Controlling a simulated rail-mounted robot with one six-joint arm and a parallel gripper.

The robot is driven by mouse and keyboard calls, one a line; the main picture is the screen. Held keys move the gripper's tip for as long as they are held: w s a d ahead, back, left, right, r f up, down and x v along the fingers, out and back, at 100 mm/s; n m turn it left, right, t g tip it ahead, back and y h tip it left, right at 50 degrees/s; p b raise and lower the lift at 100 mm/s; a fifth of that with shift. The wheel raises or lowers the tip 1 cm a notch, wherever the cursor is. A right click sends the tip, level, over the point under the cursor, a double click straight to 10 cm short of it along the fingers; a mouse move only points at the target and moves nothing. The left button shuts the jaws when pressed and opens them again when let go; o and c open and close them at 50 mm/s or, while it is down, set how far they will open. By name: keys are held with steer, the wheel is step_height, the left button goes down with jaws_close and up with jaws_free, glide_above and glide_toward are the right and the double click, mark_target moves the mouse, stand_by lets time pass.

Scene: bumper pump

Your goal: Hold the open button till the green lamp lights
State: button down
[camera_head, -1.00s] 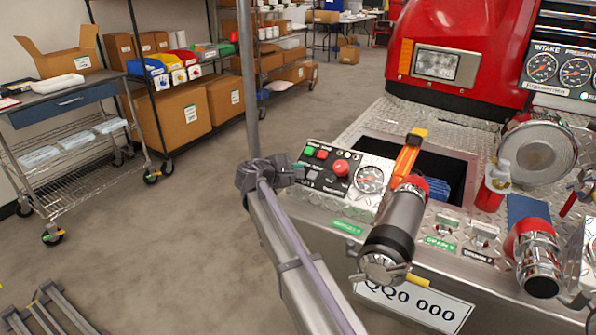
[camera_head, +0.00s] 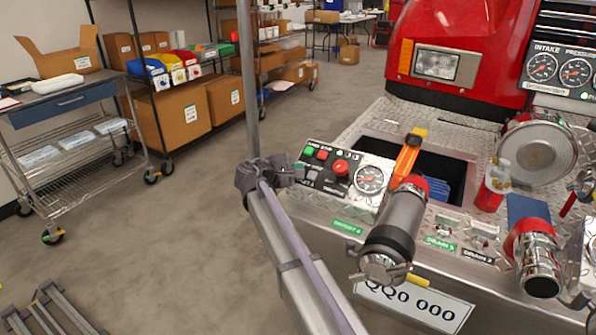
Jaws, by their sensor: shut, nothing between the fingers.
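The control panel (camera_head: 330,196) sits on the metal bumper in the head view. It carries a green square button (camera_head: 309,151), a red square button (camera_head: 322,154), a red round knob (camera_head: 341,168) and a gauge (camera_head: 369,180). Its labels are too small to read, so I cannot tell which button is marked open. Small dark round spots lie right of the red button; I cannot make out a lit green lamp. My gripper (camera_head: 299,172) is shut and empty at the panel's left edge, just below the green button. I cannot tell whether it touches the panel.
A black cylinder with a red collar (camera_head: 394,235) stands right of the panel. Behind it is an open recess with an orange-handled tool (camera_head: 408,152). A capped hose fitting (camera_head: 537,260) and a round metal disc (camera_head: 538,153) are further right. Open floor lies left.

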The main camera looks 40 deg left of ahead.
steer(key=shift+s+d+r+p, duration=0.1)
steer(key=shift+s+r+p, duration=0.35)
steer(key=shift+r+p, duration=0.3)
steer(key=s+r+p, duration=0.1)
steer(key=r+p, duration=0.2)
steer(key=s+r+p, duration=0.1)
steer(key=shift+s+d+r, duration=0.15)
steer(key=shift+s, duration=0.15)
